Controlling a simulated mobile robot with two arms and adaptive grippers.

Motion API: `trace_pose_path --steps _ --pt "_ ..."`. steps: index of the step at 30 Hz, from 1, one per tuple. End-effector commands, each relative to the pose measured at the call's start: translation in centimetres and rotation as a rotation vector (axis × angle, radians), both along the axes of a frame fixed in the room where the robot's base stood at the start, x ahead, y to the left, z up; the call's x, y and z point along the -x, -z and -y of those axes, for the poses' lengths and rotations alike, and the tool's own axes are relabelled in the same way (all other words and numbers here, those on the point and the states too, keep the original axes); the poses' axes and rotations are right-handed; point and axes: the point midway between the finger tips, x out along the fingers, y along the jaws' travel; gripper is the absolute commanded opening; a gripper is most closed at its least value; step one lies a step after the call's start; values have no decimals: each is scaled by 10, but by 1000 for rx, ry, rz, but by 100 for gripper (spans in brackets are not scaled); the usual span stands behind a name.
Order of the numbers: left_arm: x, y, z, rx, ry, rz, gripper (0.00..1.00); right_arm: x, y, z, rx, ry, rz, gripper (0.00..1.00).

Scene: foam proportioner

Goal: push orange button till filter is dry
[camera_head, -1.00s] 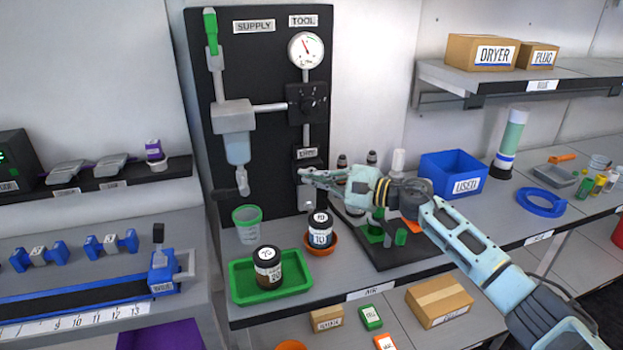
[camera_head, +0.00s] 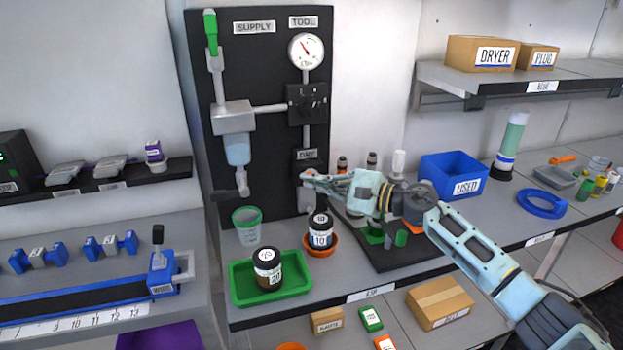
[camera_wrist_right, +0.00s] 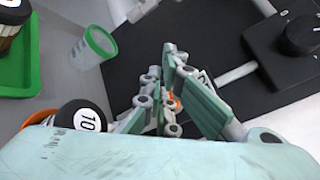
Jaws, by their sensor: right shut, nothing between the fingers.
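The supply panel (camera_head: 270,75) stands upright at the back, with a clear blue-tinted filter bowl (camera_head: 237,149) on its left and a grey spout below it. Whether the bowl holds water is too small to tell. My right gripper (camera_head: 306,181) is shut and empty, its fingertips at a pale fitting (camera_head: 307,200) low on the panel's right side; I cannot tell whether they touch it. No orange button shows clearly. In the right wrist view, a small orange patch (camera_wrist_right: 176,104) shows between the finger links, and I cannot tell what it is. My left gripper is out of view.
A clear green-rimmed cup (camera_head: 247,226) stands below the spout. A dark jar (camera_head: 268,270) stands in a green tray (camera_head: 240,296); a jar marked 10 (camera_head: 320,234) sits in an orange dish. A blue bin (camera_head: 453,176) is right of my gripper.

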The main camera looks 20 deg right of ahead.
Motion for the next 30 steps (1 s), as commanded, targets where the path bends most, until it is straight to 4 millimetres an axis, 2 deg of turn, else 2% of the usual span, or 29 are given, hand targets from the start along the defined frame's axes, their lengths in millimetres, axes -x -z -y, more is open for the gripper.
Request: trace_pose_path --steps 10,22,30 --pt "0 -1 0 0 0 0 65 3 0 0 0 1 -1 0" --pt "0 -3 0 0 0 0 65 42 1 2 1 0 -1 0" --pt "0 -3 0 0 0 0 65 51 0 2 -1 0 -1 0"
